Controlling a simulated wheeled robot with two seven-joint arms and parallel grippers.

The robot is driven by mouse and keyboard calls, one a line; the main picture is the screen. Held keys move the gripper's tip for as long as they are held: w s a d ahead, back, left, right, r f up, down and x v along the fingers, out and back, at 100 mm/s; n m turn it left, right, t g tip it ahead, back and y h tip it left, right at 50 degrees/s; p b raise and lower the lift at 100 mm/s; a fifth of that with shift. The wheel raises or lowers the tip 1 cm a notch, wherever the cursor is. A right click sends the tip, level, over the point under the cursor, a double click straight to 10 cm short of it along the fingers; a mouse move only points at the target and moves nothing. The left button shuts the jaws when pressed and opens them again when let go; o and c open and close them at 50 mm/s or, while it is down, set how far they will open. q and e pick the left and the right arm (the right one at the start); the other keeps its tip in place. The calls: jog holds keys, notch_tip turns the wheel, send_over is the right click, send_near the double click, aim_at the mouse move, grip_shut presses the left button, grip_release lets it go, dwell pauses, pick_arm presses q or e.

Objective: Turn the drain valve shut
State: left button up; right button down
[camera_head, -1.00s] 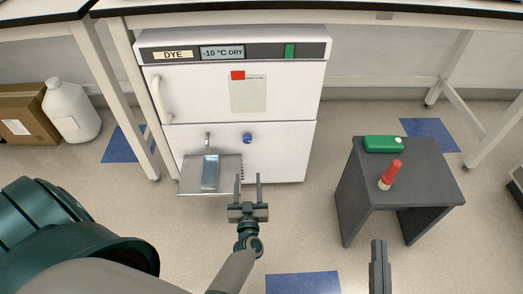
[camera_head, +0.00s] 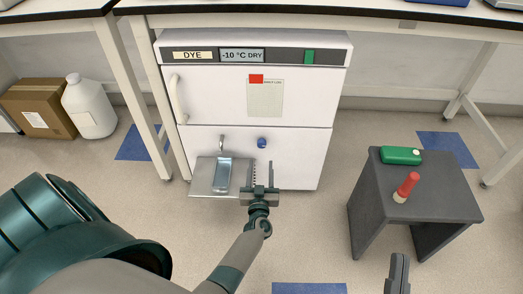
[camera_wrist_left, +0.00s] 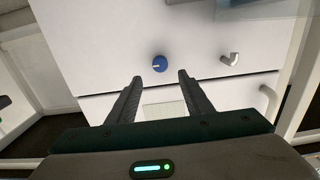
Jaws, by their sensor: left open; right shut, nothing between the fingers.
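The drain valve is a blue round knob (camera_head: 262,142) on the lower white front of the freezer-like cabinet (camera_head: 300,150), right of a metal spout (camera_head: 222,140). My left gripper (camera_head: 262,164) is open and empty, just below the knob in the head view. In the left wrist view the knob (camera_wrist_left: 159,63) shows a small white mark at its left side. It lies just beyond the gap between the left fingertips (camera_wrist_left: 160,77), apparently untouched. My right gripper (camera_head: 398,262) is shut and empty at the bottom edge, far right of the cabinet.
A metal shelf (camera_head: 202,184) holding a small tray (camera_head: 223,172) juts out below the spout, close left of my left gripper. A grey stool (camera_head: 440,200) with a green case (camera_head: 401,155) and a red-capped bottle (camera_head: 406,187) stands right. A white jug (camera_head: 90,108) stands left.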

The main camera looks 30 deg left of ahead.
aim_at(262, 146)
pick_arm(q)
jog(key=b+x, duration=0.2)
jog(key=x, duration=0.6)
jog(key=shift+w+a+f, duration=0.1)
jog(key=shift+w+a, duration=0.05)
jog(key=shift+a, duration=0.05)
jog(key=shift+w+a, duration=0.3)
jog(key=shift+w, duration=0.25)
pick_arm(e)
notch_tip(262, 146, up, 6)
jog(key=d+t, duration=0.2)
jog(key=t, duration=0.2)
jog(key=shift+s+d+y, duration=0.2)
jog(key=shift+d+y, duration=0.1)
jog(key=shift+d, duration=0.1)
pick_arm(q)
jog(key=c, duration=1.1)
jog(key=shift+o, duration=0.2)
